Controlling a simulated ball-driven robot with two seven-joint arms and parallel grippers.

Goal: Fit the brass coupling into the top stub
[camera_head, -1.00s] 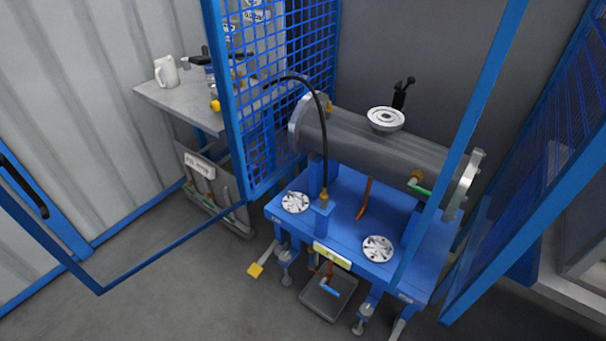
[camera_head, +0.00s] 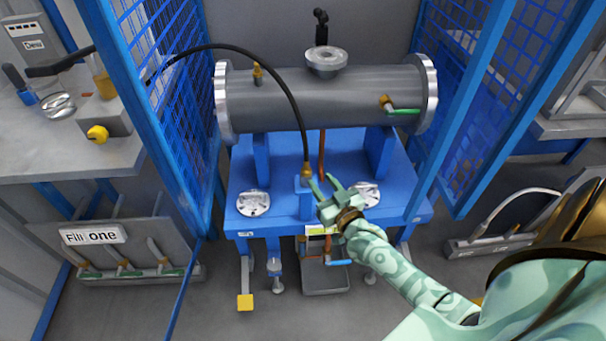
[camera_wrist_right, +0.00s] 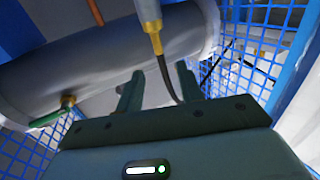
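The brass coupling (camera_head: 307,170) is on the end of a black hose and stands upright at the top of a small blue post. It also shows in the right wrist view (camera_wrist_right: 150,18), beyond the fingertips. My right gripper (camera_head: 322,181) is open and empty, just right of the coupling and apart from it; its two fingers also show in the wrist view (camera_wrist_right: 160,70). A small brass stub (camera_head: 258,76) stands on top of the grey shell (camera_head: 325,98), at its left end. A wider flanged nozzle (camera_head: 326,59) is also on top. My left gripper is not in view.
The blue stand (camera_head: 240,175) carries two round silver plates. A green-handled valve (camera_head: 402,110) juts from the shell's right front. Blue mesh panels (camera_head: 165,85) flank both sides. A grey bench (camera_head: 60,145) is at left. The hose arches above the stand.

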